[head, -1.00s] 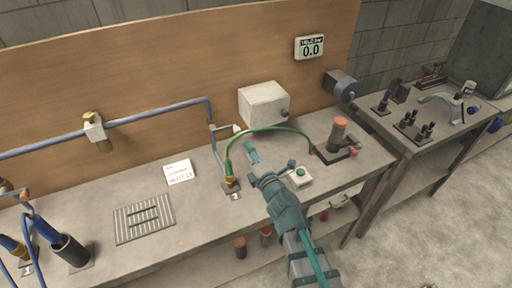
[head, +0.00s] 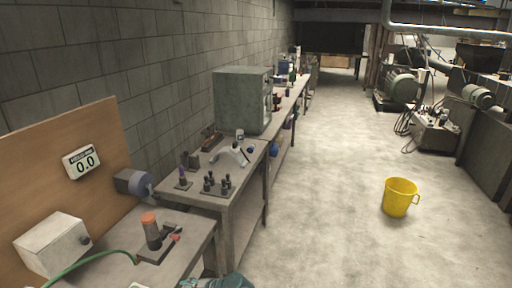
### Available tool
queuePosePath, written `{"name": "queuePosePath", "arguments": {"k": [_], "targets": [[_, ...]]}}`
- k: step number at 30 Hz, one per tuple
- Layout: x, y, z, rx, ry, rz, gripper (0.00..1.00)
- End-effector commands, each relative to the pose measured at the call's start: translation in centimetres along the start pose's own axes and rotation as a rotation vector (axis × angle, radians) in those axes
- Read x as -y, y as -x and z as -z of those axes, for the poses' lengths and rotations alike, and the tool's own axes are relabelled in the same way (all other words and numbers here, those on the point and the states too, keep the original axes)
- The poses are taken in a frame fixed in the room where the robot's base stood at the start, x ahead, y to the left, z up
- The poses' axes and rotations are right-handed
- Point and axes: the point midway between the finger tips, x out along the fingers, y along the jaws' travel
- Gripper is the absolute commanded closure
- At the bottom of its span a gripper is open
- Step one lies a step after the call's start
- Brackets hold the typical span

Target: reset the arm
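Only a small teal and grey piece of my arm (head: 218,282) shows, at the bottom edge of the head view, just right of the near bench's corner. The fingers of my gripper cannot be made out in this frame. Whether they hold anything is hidden.
The near bench (head: 200,232) carries a white box (head: 52,245), a green hose (head: 90,259) and an orange-topped cylinder (head: 151,231). A second bench (head: 237,172) with small tools and a grey cabinet (head: 243,100) stands behind. A yellow bucket (head: 399,198) stands on open floor.

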Motion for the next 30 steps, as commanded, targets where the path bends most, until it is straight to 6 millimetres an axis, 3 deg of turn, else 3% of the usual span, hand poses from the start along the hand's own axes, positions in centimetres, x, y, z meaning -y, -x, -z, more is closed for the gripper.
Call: {"name": "queuePosePath", "arguments": {"k": [1,6,9,13,18,23,24,30], "targets": [[-0.4,1.7,3.2,-0.062,0.105,-0.032,0.49],[-2.9,7.7,13.0,-0.242,0.473,-0.229,0.49],[-4.8,11.8,18.1,-0.318,0.649,-0.379,0.49],[-7.4,17.2,23.6,-0.373,0.822,-0.580,0.49],[-10.4,23.4,28.2,-0.385,0.961,-0.810,0.49],[-13.0,28.7,31.2,-0.359,1.043,-1.003,0.49],[-14.0,29.1,31.8,-0.343,1.049,-1.034,0.49],[-19.7,27.0,32.8,-0.266,0.997,-1.071,0.49]]}}
